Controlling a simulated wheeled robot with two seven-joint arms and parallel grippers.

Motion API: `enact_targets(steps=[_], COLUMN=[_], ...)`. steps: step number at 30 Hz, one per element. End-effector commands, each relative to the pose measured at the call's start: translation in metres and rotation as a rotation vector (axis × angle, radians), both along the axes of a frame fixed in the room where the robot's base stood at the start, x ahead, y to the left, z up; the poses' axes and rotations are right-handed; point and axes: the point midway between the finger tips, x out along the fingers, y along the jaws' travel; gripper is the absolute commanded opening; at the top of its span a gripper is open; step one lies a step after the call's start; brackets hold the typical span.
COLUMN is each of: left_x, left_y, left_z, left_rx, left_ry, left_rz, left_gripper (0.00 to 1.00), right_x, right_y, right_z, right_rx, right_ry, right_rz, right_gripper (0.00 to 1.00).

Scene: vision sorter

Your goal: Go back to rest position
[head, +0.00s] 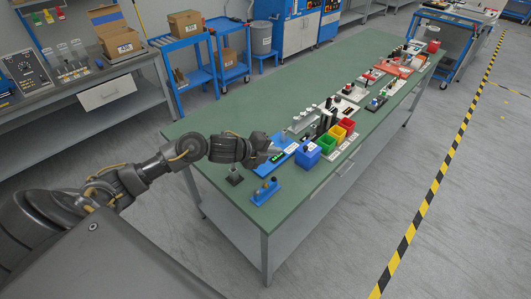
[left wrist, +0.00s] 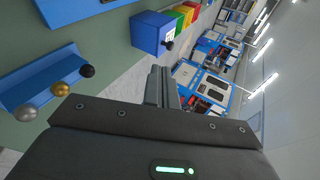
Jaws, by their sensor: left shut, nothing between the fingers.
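My left arm reaches in from the left over the near end of the green-topped table (head: 227,118). My left gripper (head: 276,153) is above the table next to the blue bin (head: 307,155). In the left wrist view its fingers (left wrist: 162,85) are shut together with nothing between them. The blue bin also shows in the left wrist view (left wrist: 147,33), apart from the fingers. A blue stand with small balls (head: 264,192) stands on the table below the gripper; silver, gold and black balls show on it in the left wrist view (left wrist: 62,89). My right gripper is in neither view.
Green (head: 326,143), yellow and red (head: 347,125) bins stand beside the blue bin. Several devices line the table beyond. Blue carts (head: 184,75) and a side bench (head: 100,95) stand at the back left. The grey floor right of the table is clear up to the striped line (head: 432,192).

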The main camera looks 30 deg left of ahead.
Motion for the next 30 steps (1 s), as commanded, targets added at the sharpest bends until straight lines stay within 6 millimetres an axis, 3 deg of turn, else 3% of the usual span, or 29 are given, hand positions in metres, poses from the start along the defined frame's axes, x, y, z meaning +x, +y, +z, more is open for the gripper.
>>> enact_targets(steps=[7, 20, 23, 26, 30], left_x=[-0.023, -0.027, -0.035, -0.057, -0.117], left_y=[0.012, 0.011, -0.001, -0.022, -0.043], left_z=[0.014, 0.015, 0.004, -0.019, -0.060], left_rx=[0.002, -0.007, -0.056, -0.172, -0.411], left_ry=[-0.001, 0.004, 0.026, 0.091, 0.275], left_rz=[-0.001, 0.004, 0.050, 0.186, 0.540], left_gripper=[0.00, 0.00, 0.00, 0.00, 0.00], right_x=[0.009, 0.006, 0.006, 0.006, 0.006], right_y=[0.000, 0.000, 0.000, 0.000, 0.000], right_z=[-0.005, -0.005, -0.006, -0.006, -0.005], right_rx=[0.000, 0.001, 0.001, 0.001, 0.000], right_ry=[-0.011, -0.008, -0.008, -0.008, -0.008], right_rz=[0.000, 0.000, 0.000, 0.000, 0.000], right_gripper=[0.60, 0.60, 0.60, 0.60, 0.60])
